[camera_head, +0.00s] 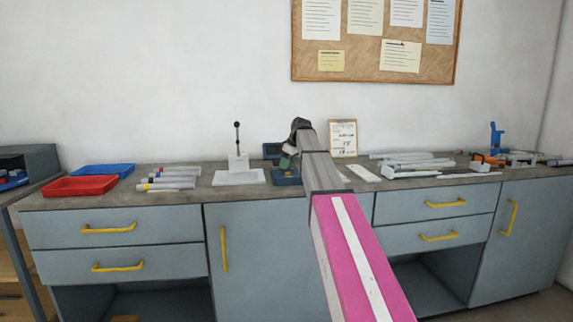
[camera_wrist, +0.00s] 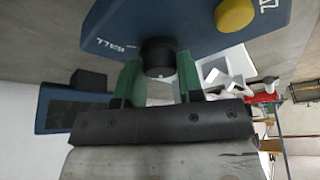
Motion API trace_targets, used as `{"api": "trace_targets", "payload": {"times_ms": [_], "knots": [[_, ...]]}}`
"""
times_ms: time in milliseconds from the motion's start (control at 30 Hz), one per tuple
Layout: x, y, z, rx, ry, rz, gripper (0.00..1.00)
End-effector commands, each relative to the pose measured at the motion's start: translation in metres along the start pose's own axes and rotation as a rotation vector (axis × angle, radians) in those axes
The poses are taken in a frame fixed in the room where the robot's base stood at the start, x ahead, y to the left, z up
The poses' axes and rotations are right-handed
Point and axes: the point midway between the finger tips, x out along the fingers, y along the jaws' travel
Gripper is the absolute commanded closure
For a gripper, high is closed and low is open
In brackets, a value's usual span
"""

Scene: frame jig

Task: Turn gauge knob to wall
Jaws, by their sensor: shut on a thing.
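The blue gauge box (camera_wrist: 195,25) fills the top of the wrist view. It carries a black round knob (camera_wrist: 157,52), a yellow round button (camera_wrist: 235,14) and white lettering that reads WALL, beside a short white mark. My gripper (camera_wrist: 159,72) has its green fingers on both sides of the knob and is shut on it. A small pale mark shows on the knob's near edge; which way the knob points I cannot tell. In the head view the gauge box (camera_head: 286,178) is on the bench, with my gripper (camera_head: 285,163) over it, partly hidden by my arm.
A dark screen unit (camera_head: 272,150) stands behind the gauge. A white stand with an upright rod (camera_head: 238,163) is to its left, then marked tubes (camera_head: 170,178) and red and blue trays (camera_head: 80,186). Grey profiles (camera_head: 415,162) and a blue clamp (camera_head: 496,138) lie to the right.

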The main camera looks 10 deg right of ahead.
Motion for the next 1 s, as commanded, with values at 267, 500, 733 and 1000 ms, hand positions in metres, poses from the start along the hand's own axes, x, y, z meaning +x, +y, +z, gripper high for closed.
{"api": "trace_targets", "payload": {"times_ms": [267,500,733,1000], "knots": [[0.0005,-0.0039,0.0002,0.233,0.0,0.097,0.89],[0.0007,-0.0049,-0.0005,0.443,0.0,0.184,0.89],[0.0011,-0.006,-0.0017,0.644,-0.001,0.269,0.89],[0.0015,-0.0067,-0.003,0.882,-0.001,0.366,0.89]]}}
